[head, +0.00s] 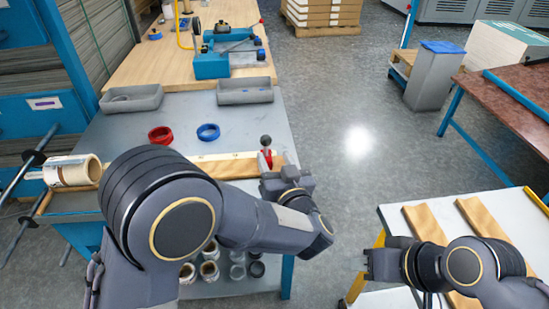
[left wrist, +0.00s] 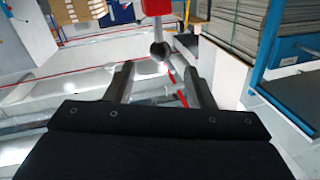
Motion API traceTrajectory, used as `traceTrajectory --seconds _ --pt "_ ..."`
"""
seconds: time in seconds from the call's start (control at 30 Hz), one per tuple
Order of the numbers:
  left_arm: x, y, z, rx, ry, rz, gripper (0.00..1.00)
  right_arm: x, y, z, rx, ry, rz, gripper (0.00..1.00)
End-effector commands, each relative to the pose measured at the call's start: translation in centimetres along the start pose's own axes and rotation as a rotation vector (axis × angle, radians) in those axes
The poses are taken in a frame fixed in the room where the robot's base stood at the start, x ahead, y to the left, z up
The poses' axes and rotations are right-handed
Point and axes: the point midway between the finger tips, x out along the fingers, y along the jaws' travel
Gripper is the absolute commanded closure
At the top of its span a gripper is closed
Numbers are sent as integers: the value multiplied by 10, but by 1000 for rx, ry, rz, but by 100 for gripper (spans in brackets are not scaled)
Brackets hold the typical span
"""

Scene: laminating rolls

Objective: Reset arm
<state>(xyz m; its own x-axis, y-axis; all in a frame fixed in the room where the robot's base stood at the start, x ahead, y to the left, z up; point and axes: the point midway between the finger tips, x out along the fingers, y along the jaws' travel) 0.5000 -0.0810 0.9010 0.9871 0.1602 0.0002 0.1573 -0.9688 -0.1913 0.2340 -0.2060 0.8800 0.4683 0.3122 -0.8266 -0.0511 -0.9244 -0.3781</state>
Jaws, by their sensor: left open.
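My left gripper (head: 272,180) is over the right edge of the grey table, just in front of a small red part with a dark ball knob (head: 266,141). In the left wrist view, my left gripper (left wrist: 161,80) has its two fingers spread apart with nothing held between them. A red block with a grey rod and ball (left wrist: 158,50) shows beyond the fingertips there; I cannot tell its exact distance. My right gripper (head: 375,265) is at the left edge of the white table, low in the head view; its fingers are too unclear to tell their opening.
The grey table (head: 110,132) holds a red ring (head: 161,136), a blue ring (head: 208,132) and two grey trays (head: 132,98) (head: 245,91). A cream roll (head: 78,171) is at the left. Wooden cradles (head: 424,224) lie on the white table. The floor (head: 340,100) between the tables is clear.

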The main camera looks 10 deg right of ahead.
Motion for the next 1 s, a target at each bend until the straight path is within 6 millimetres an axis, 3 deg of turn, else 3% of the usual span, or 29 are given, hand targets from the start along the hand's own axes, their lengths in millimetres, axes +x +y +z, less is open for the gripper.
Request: traceTrajectory --seconds 0.23,0.37,0.5,0.63,0.77,0.87,1.0 --pt "1 -1 -1 -4 -2 2 51 0 0 0 0 0 0 60" --pt "16 -16 -18 -72 -35 51 51 -7 -3 -4 0 0 0 60" --pt "40 -56 -57 -242 -121 198 51 -21 -10 -11 0 0 0 60" --pt "42 -108 -90 -389 -224 366 51 -36 -16 -18 0 0 0 60" --pt "17 -164 -107 -473 -342 501 51 -49 -22 -25 0 0 0 60" --pt "-17 -208 -109 -499 -452 569 51 -60 -27 -30 0 0 0 60" --pt "-81 -263 -92 -498 -647 594 51 -74 -34 -37 0 0 0 60"
